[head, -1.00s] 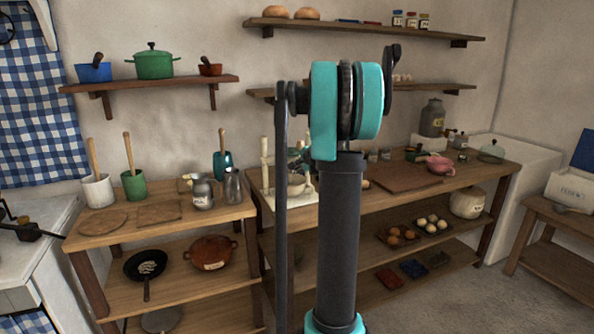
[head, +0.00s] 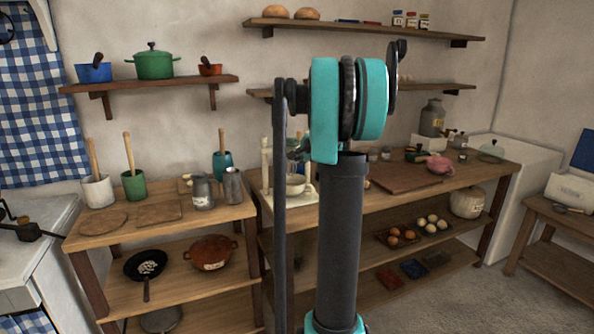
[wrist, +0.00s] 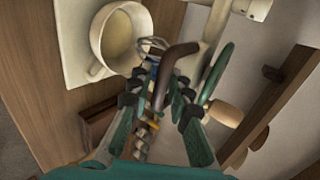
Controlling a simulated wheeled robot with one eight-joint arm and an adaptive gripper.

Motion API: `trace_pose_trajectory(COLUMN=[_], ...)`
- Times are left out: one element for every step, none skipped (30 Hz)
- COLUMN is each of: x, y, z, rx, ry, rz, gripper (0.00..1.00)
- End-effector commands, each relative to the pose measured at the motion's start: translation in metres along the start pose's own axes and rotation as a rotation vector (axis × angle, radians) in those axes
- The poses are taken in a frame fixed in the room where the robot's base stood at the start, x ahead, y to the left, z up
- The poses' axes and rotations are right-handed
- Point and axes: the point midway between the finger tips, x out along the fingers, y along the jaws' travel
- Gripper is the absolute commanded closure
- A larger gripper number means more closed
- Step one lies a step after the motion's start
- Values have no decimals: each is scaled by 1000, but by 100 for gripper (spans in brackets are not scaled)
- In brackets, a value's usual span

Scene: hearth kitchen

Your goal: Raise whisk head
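The cream whisk stand stands on the wooden worktop, partly hidden by my arm in the head view (head: 266,165). In the wrist view its cream bowl (wrist: 122,38) is at upper left, with the wire whisk (wrist: 152,44) at the bowl's right edge. A dark brown curved lever (wrist: 180,50) runs down between my fingers. My gripper (wrist: 160,92) is open, with its teal fingers on either side of the lever; I cannot tell whether they touch it. In the head view the gripper is mostly hidden behind my arm.
A green wheel (wrist: 218,72) with a wooden knob (wrist: 226,113) is close to my right finger. Metal jugs (head: 202,192) stand on the left worktop (head: 100,236). A cutting board (head: 405,178) lies to the right. A shelf (head: 440,87) hangs above.

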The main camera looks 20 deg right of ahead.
Motion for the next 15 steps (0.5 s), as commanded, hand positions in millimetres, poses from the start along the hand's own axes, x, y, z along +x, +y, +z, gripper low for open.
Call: trace_pose_trajectory(x=[0, 0, 0, 0, 0, 0, 0, 0, 0, 0, 0, 0, -2, -3, -6], y=[0, 0, 0, 0, 0, 0, 0, 0, 0, 0, 0, 0, 0, 0, 0], z=[0, 0, 0, 0, 0, 0, 0, 0, 0, 0, 0, 0, 0, 0, 0], rx=[0, 0, 0, 0, 0, 0, 0, 1, 1, 1, 1, 1, 1, 1, 1], ry=[0, 0, 0, 0, 0, 0, 0, 0, 0, 0, 0, 0, 0, 0, 0], rz=[0, 0, 0, 0, 0, -1, -1, -1, -1, -1, -1, -1, -1, -1, -1], gripper=[72, 68, 63, 62, 62, 62, 62, 62, 62, 62, 62, 62, 62, 62, 62])
